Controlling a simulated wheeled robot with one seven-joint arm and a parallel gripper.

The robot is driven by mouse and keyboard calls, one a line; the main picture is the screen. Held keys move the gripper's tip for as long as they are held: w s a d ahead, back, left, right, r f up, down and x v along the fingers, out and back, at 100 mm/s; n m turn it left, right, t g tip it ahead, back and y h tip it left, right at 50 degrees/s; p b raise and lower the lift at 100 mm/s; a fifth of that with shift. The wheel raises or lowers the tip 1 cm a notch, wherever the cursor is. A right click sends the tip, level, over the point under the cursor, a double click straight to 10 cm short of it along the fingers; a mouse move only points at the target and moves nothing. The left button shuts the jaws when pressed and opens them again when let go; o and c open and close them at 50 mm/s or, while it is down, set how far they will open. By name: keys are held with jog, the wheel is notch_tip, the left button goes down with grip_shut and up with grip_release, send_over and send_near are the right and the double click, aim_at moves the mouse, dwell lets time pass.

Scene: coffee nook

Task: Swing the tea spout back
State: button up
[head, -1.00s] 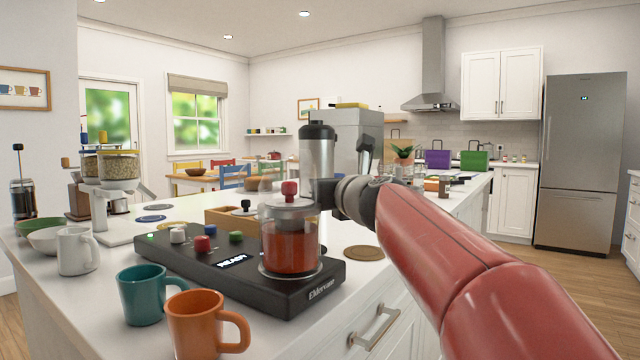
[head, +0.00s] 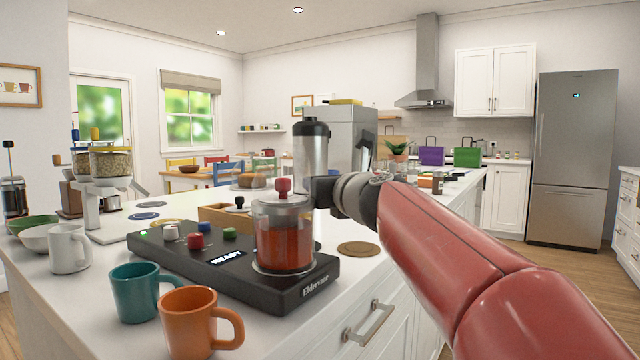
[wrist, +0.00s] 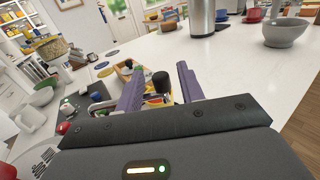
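The tea maker has a long black base (head: 210,268) with a lit READY display and colored knobs. On its right end stands a glass jar (head: 284,235) of red-brown tea with a red lid knob (head: 283,186). I cannot make out the tea spout clearly in either view. My gripper reaches in from the right at jar-lid height; its fingers are hidden behind the jar in the head view. In the wrist view my gripper (wrist: 160,68) has its two purple fingers spread apart, with a black knob (wrist: 161,82) showing between them. No contact with it can be made out.
A teal mug (head: 137,292) and an orange mug (head: 190,322) stand in front of the base. A white mug (head: 68,250) and bowls are at left. A tall steel dispenser (head: 311,155) stands behind the jar. Bare counter (wrist: 230,75) lies beyond my fingers in the wrist view.

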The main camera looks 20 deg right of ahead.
jog(key=s, duration=0.6)
jog(key=shift+d, duration=0.3)
